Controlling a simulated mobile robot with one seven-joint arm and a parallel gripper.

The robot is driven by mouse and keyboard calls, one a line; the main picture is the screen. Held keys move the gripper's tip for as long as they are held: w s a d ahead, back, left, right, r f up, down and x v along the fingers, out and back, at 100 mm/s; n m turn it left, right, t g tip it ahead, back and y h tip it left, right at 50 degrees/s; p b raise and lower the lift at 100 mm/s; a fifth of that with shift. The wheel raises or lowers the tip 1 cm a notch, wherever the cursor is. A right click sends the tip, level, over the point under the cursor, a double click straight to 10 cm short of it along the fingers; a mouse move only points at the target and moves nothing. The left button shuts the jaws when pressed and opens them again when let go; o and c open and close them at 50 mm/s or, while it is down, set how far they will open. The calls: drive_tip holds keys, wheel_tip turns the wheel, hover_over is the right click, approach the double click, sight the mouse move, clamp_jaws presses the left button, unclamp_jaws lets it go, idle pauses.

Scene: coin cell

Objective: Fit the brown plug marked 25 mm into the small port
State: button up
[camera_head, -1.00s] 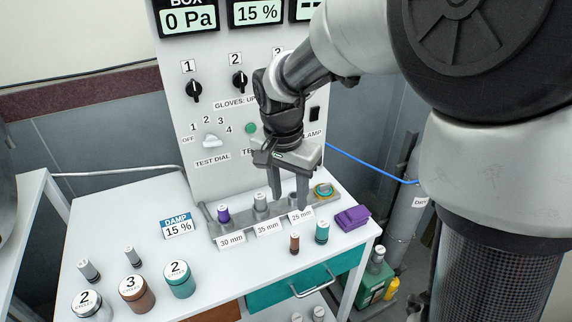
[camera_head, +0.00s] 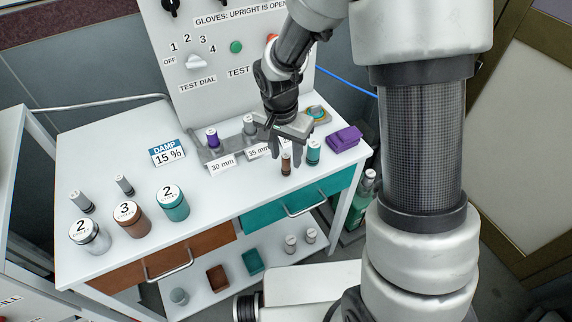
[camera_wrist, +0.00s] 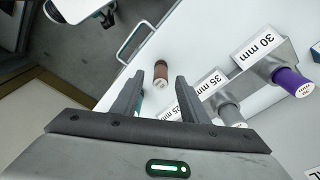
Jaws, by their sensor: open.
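The brown plug (camera_head: 286,163) stands upright on the bench top in front of the label rack, left of a teal plug. Its marking is too small to read. My gripper (camera_head: 284,148) is open and empty, its fingers pointing down close above and behind the plug. In the wrist view, the brown plug (camera_wrist: 160,72) shows just beyond and between the spread fingertips (camera_wrist: 158,80), with no contact visible. The 25 mm label (camera_wrist: 172,113) is partly hidden behind my finger. I cannot identify the small port in these views.
A purple plug (camera_head: 212,138) and a grey plug (camera_head: 249,125) stand in the rack by the 30 mm and 35 mm labels. The teal plug (camera_head: 313,152) and a purple block (camera_head: 344,138) are close on the right. Lidded jars stand at the left. The middle bench front is clear.

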drive_tip(key=shift+w+f, duration=0.1)
drive_tip(key=shift+f, duration=0.85)
clamp_jaws()
drive_tip(key=shift+r, duration=0.15)
